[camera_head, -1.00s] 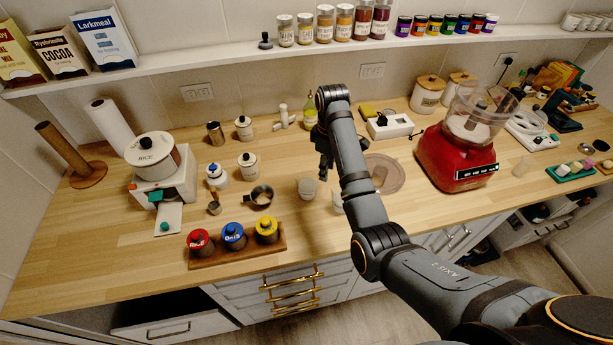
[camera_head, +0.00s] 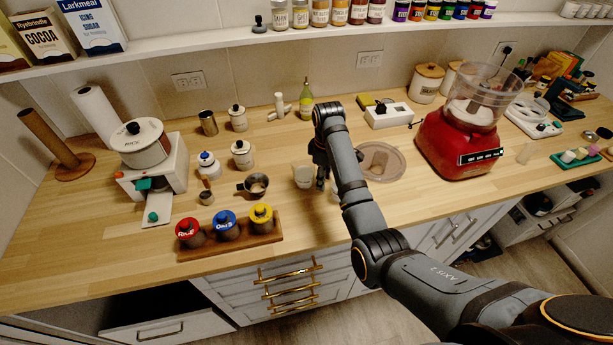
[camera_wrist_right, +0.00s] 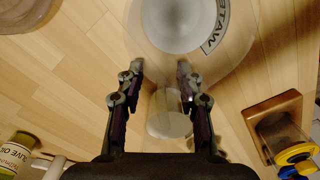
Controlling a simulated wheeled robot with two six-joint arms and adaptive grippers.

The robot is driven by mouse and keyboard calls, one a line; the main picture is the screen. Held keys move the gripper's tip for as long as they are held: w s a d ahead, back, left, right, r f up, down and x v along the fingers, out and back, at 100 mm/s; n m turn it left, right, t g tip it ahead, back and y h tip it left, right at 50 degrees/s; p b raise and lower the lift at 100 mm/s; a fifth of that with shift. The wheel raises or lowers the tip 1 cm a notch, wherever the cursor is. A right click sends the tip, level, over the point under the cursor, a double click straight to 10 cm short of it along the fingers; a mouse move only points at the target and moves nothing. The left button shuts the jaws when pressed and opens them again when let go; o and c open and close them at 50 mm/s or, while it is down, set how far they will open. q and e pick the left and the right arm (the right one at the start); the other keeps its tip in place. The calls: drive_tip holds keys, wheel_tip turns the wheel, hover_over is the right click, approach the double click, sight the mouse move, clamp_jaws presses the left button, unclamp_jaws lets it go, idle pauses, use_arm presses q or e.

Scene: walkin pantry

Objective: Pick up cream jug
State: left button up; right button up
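A small pale, translucent jug (camera_head: 303,176), which looks like the cream jug, stands upright on the wooden counter. My right gripper (camera_head: 321,178) points down just beside it, to its right in the head view. In the right wrist view the pale jug (camera_wrist_right: 168,118) shows between the two fingers of my right gripper (camera_wrist_right: 162,68). The fingers are open and apart, with nothing gripped. Whether the fingertips are at the jug's height I cannot tell. My left gripper is in neither view.
A round vessel marked WATER (camera_wrist_right: 180,20) stands close beyond the fingertips. My right arm mostly hides it in the head view. An olive oil bottle (camera_wrist_right: 15,150) stands behind.

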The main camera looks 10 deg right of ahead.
drive_tip(key=c, duration=0.4)
clamp_jaws()
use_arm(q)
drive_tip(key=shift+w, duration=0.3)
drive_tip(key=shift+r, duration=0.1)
use_arm(e)
drive_tip(key=shift+r, duration=0.1)
